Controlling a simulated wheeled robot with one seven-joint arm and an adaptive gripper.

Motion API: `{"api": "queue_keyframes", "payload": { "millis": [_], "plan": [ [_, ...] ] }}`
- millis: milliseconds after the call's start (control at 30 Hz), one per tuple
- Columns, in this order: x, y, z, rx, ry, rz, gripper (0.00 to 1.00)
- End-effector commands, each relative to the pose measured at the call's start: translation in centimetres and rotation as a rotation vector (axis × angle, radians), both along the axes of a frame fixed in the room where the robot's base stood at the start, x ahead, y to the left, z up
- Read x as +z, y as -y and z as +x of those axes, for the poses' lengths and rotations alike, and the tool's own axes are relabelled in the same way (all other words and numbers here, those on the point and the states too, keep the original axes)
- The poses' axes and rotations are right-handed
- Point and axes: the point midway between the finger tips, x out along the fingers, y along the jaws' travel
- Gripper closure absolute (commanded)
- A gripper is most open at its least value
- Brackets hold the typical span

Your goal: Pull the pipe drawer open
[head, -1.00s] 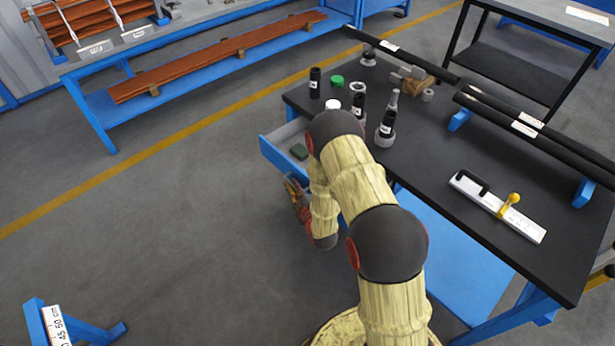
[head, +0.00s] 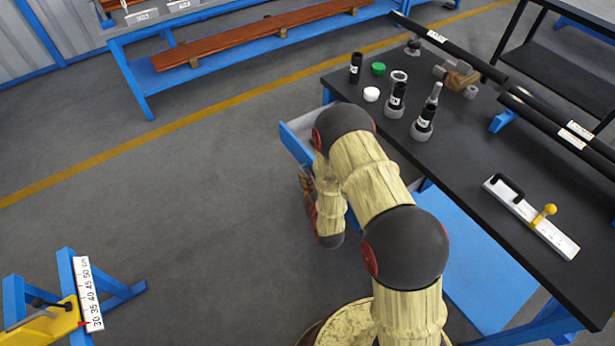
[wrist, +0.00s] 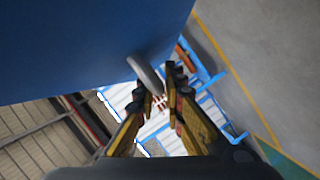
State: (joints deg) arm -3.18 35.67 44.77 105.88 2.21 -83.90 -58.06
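The blue drawer (head: 292,145) stands partly out from under the black-topped bench; my arm hides much of its front and inside. In the wrist view, the drawer's blue front (wrist: 85,45) fills the upper left, with a grey curved handle (wrist: 147,76) on it. My gripper (wrist: 160,86) has its two fingers on either side of this handle, closed on it near the tips. In the head view my gripper (head: 307,182) is small and partly hidden by my arm, low at the drawer's front.
The bench top (head: 460,160) carries dark bottles (head: 397,95), a green cap (head: 378,69), a white cap (head: 371,94), black pipes (head: 560,122) and a white level-like tool (head: 530,215). A blue stand with a ruler (head: 88,292) is at lower left. Floor left of the drawer is clear.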

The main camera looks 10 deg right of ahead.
Motion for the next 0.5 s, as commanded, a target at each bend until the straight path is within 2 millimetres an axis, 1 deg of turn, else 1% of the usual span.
{"api": "queue_keyframes", "payload": {
  "millis": [33,267,500],
  "plan": [
    [-0.02,0.01,-0.02,0.0,0.0,0.0,0.86],
    [0.04,-0.01,0.04,0.0,0.001,0.0,0.73],
    [0.08,-0.01,0.06,0.0,0.002,0.0,0.73]
  ]
}}
